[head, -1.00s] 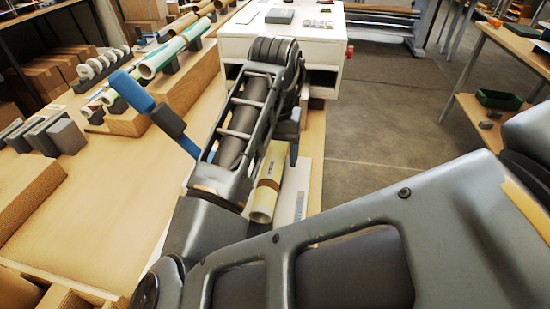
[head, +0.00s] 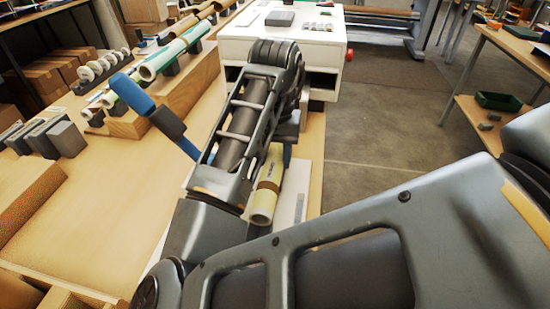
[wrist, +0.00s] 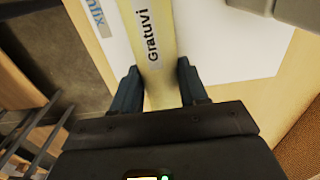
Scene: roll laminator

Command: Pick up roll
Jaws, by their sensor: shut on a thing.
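The roll is a pale yellow tube with a brown band (head: 264,204). Its near end faces me in the head view, and its far part is hidden behind my arm. In the wrist view the roll (wrist: 152,45) carries a white label reading "Gratuvi". My gripper (wrist: 160,88) has one dark finger on each side of the roll and is shut on it. A white sheet or panel (wrist: 235,50) lies below the roll. I cannot tell whether the roll is clear of that surface.
A white machine (head: 282,45) with a red button stands at the far end of the wooden table (head: 95,225). Other rolls (head: 172,55) lie on a wooden block at the left. Grey blocks (head: 66,139) stand nearer. Open floor (head: 390,140) is at the right.

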